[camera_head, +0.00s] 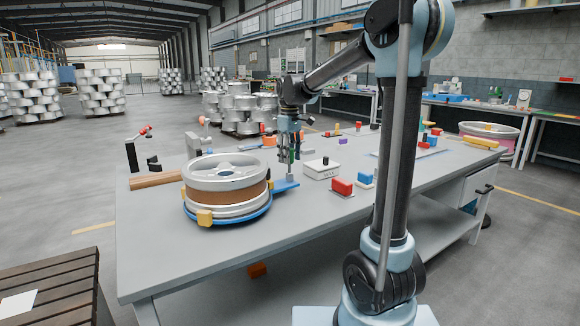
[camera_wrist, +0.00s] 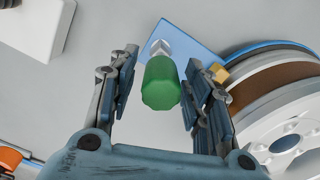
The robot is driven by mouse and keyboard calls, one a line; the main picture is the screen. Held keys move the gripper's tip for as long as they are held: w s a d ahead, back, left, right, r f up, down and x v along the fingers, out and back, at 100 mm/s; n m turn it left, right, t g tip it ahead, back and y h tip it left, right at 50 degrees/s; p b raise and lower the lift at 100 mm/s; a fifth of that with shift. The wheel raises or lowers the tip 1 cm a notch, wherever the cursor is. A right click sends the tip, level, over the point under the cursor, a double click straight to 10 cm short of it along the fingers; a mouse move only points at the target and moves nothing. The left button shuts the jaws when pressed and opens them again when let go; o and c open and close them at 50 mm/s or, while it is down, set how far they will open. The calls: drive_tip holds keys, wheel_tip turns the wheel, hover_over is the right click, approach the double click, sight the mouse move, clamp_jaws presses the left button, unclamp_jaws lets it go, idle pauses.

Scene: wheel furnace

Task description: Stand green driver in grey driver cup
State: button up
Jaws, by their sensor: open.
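The green driver (camera_wrist: 161,84) shows in the wrist view between the two fingers of my gripper (camera_wrist: 158,88), its handle end toward the camera. My gripper is open, with a gap on either side of the handle. Beyond the handle, the grey driver cup (camera_wrist: 158,46) shows in part on a blue plate (camera_wrist: 186,50). The driver looks upright and lined up with the cup; its lower end is hidden by the handle. In the head view my gripper (camera_head: 289,157) points down above the blue plate (camera_head: 286,184), just right of the wheel.
A silver and brown wheel (camera_head: 226,187) stands on a blue round base left of my gripper. The table's front stretch (camera_head: 250,243) is clear.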

drive_tip(key=shift+c, duration=0.6)
clamp_jaws()
drive_tip(key=shift+r, duration=0.15)
drive_tip(key=shift+r, duration=2.4)
